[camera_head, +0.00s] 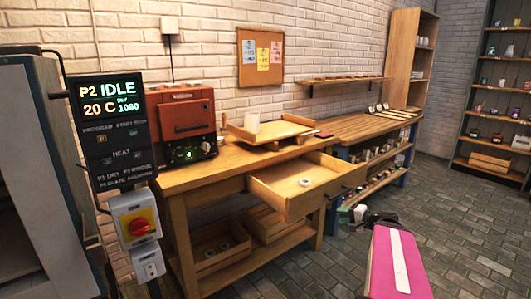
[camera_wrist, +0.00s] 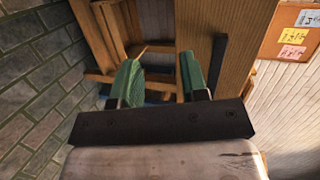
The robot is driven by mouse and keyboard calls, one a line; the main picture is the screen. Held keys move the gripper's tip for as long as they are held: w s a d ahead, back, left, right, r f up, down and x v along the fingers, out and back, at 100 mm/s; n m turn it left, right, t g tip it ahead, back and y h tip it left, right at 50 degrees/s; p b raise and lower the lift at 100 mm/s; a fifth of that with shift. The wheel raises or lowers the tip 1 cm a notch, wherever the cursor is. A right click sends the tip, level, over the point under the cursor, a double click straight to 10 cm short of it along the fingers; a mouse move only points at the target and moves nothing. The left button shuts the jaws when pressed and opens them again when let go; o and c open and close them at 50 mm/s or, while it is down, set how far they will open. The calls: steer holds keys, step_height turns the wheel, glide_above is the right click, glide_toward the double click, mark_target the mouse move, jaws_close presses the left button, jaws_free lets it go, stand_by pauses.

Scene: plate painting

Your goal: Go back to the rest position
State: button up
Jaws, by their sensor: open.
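My gripper (camera_wrist: 160,82) is open, its two green-padded fingers apart with nothing held between them. In the head view the gripper (camera_head: 352,212) is small and partly hidden by my pink arm, in front of the wooden benches and to the right of the open drawer (camera_head: 279,201). A small white ring-shaped item (camera_head: 305,182) lies in the drawer. The wrist view is turned on its side and shows wooden furniture (camera_wrist: 230,60) beyond the fingers.
A control panel (camera_head: 105,125) stands at left. Shelves (camera_head: 497,100) stand far right. The tiled floor (camera_head: 455,235) at right is clear.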

steer(key=s+a+f+n+g+h, duration=0.3)
steer(key=a+f+n+g+h, duration=0.1)
steer(key=a+f, duration=0.3)
steer(key=s+a+f+n+g+h, duration=0.4)
steer(key=a+f+g+h, duration=0.2)
steer(key=a, duration=0.1)
steer(key=shift+s+f+h, duration=0.3)
steer(key=shift+f, duration=0.05)
